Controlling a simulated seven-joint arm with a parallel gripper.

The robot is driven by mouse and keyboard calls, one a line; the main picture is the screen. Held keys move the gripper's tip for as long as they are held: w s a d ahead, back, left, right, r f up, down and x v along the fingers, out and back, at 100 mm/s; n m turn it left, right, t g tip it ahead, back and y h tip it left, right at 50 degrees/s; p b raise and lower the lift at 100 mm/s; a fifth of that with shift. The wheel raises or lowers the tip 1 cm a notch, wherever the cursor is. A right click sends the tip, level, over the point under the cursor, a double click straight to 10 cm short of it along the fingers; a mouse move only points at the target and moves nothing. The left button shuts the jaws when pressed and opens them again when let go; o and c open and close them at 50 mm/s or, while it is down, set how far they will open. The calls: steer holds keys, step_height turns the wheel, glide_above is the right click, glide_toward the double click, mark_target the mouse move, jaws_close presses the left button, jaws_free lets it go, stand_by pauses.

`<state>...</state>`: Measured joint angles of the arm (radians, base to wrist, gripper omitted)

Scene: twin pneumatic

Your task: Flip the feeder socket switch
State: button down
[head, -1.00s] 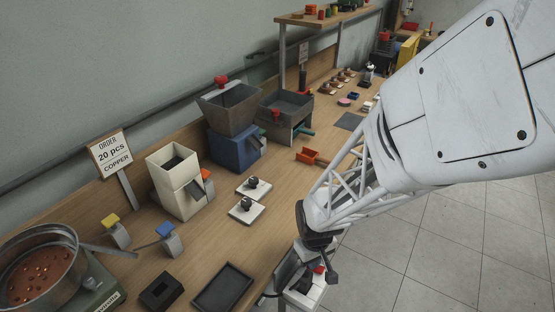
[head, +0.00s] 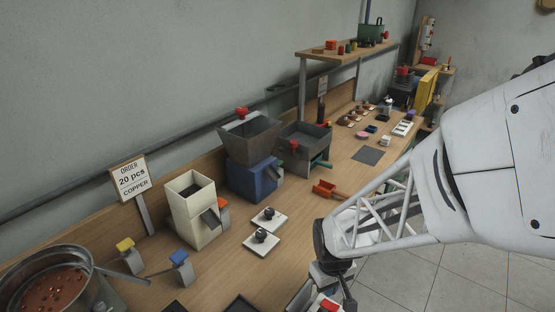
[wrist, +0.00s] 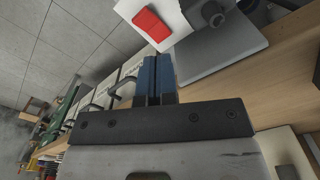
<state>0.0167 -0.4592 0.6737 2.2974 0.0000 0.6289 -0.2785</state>
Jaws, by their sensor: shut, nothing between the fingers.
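A red rocker switch (wrist: 152,25) sits on a white socket block at the top of the wrist view. A red part on a white block also shows at the bottom edge of the head view (head: 328,305), beside my gripper and partly cut off. My gripper's blue fingers (wrist: 155,60) are shut together and empty. In the wrist view their tips lie just below the red switch in the picture; I cannot tell whether they touch it. In the head view the fingers are hidden below my wrist.
A dark round knob or plug (wrist: 214,14) is beside the switch, with a grey plate (wrist: 215,50) near it. The wooden bench holds a cream feeder box (head: 191,207), a blue hopper machine (head: 253,180), white plates with black knobs (head: 262,242) and a copper-filled bowl (head: 50,285).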

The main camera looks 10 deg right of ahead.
steer(key=shift+r, duration=1)
steer(key=r, duration=0.1)
step_height(320, 180, up, 12)
steer(key=m+t, duration=0.1)
steer(key=m, duration=0.1)
glide_above(325, 303)
steer(key=s, duration=0.3)
steer(key=s+r+m+t, duration=0.1)
steer(key=s+r, duration=0.4)
steer(key=r, duration=0.4)
steer(key=shift+r+t, duration=0.3)
